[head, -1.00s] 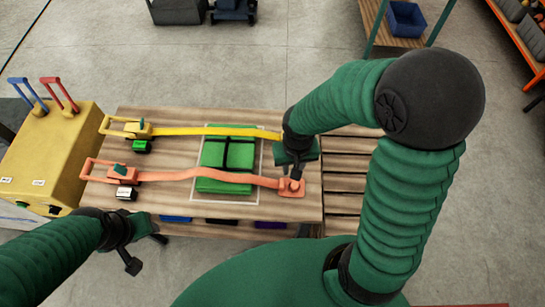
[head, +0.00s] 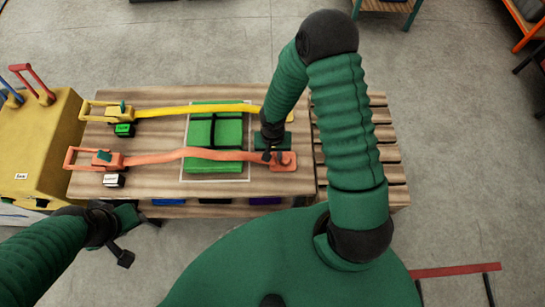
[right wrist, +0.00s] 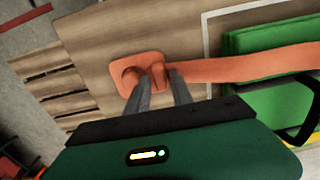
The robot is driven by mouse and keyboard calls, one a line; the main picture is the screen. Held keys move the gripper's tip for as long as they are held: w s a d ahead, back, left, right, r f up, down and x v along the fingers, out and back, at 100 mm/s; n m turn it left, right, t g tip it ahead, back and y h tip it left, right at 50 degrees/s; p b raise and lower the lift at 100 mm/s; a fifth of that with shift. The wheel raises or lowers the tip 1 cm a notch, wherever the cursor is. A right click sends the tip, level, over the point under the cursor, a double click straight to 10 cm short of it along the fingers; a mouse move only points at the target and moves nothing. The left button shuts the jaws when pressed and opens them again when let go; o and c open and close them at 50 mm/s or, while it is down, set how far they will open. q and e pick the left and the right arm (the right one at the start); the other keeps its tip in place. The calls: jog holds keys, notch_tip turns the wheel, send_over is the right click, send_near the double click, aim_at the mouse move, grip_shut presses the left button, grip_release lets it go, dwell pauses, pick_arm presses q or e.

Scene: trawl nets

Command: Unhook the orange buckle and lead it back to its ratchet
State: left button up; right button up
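The orange strap (head: 220,154) runs from the orange ratchet (head: 108,159) at left, across the green bundle (head: 229,132), to the orange anchor plate (head: 284,166) at right. In the right wrist view the orange buckle (right wrist: 158,74) is at the strap's end on the plate, beside a round orange post (right wrist: 131,76). My right gripper (head: 275,154) is over the plate. Its fingers are apart, one on each side of the buckle; firm contact is not clear. My left gripper (head: 140,238) is open and empty in front of the table's left end.
A yellow strap (head: 190,110) with a yellow ratchet (head: 121,112) runs behind the orange one. A yellow box (head: 40,140) with red and blue levers stands at left. Slatted wood (head: 385,150) is at right. Coloured bins (head: 215,201) sit below the table's front edge.

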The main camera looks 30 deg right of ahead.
notch_tip(320, 180, down, 2)
jog(key=shift+a, duration=0.1)
jog(key=shift+a, duration=0.1)
jog(key=shift+c, duration=1)
grip_shut()
jog(key=shift+s, duration=0.1)
jog(key=shift+r, duration=0.1)
jog(key=shift+r+p, duration=0.4)
jog(key=shift+r, duration=0.2)
